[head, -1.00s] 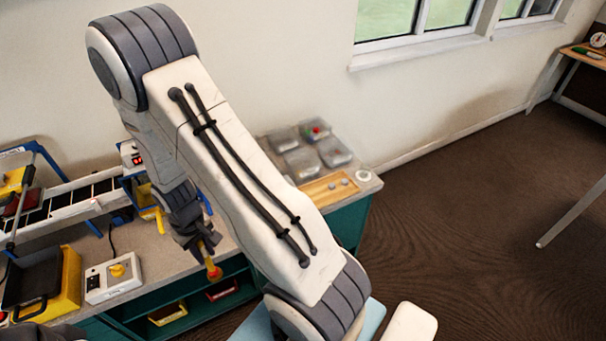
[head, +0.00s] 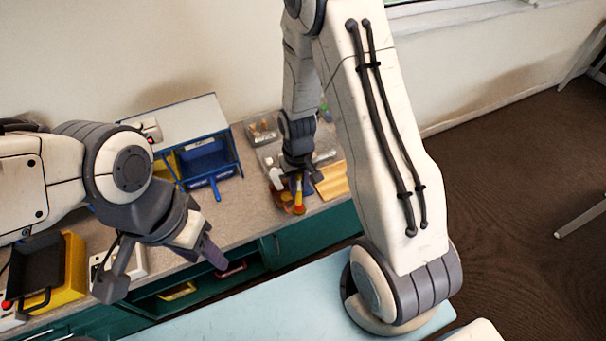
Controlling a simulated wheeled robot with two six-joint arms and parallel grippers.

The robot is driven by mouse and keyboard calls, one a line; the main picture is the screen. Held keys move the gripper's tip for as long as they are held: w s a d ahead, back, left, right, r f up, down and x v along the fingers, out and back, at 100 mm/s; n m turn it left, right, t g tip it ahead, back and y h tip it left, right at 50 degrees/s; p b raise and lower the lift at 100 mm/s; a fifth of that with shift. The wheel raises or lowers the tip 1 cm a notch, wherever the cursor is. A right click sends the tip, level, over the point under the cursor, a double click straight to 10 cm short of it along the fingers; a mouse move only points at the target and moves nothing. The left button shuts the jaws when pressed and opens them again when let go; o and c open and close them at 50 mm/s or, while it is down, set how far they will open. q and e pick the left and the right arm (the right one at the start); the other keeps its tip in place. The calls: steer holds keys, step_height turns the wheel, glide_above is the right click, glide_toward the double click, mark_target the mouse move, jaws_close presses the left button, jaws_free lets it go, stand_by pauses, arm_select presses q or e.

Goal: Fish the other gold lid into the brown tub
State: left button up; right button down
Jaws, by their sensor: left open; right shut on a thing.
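My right gripper (head: 298,184) is over the worktop at the back middle, shut on a small red-and-yellow thing (head: 299,197). What this thing is, I cannot tell for sure. My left gripper (head: 162,273) is open and empty, in front of the worktop's front edge at the left. I cannot make out a gold lid or the brown tub with certainty. My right arm hides part of the worktop's right end.
Clear trays (head: 262,128) stand behind my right gripper, beside a wooden board (head: 334,180). A blue bin (head: 207,158) sits left of them. A yellow box (head: 72,275) with a black pan (head: 33,265) is at the left. A light blue surface (head: 270,302) is in front.

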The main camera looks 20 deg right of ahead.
steer(key=p, duration=0.1)
steer(key=w+r+p, duration=0.1)
steer(key=shift+d+r+p, duration=0.15)
steer(key=shift+r+p, duration=0.15)
steer(key=shift+p, duration=0.05)
arm_select(q)
step_height(320, 180, up, 5)
arm_select(e)
steer(key=shift+w+p, duration=0.2)
steer(key=shift+p, duration=0.1)
arm_select(q)
step_height(320, 180, down, 6)
steer(key=b, duration=0.5)
steer(key=shift+b, duration=0.35)
arm_select(e)
steer(key=w+f, duration=0.6)
steer(key=w, duration=0.4)
arm_select(q)
steer(key=shift+f, duration=0.1)
arm_select(e)
steer(key=shift+f, duration=0.1)
steer(key=shift+r, duration=0.2)
arm_select(q)
step_height(320, 180, up, 7)
steer(key=p, duration=0.7)
arm_select(e)
step_height(320, 180, up, 10)
steer(key=shift+f, duration=0.2)
stand_by(1.1)
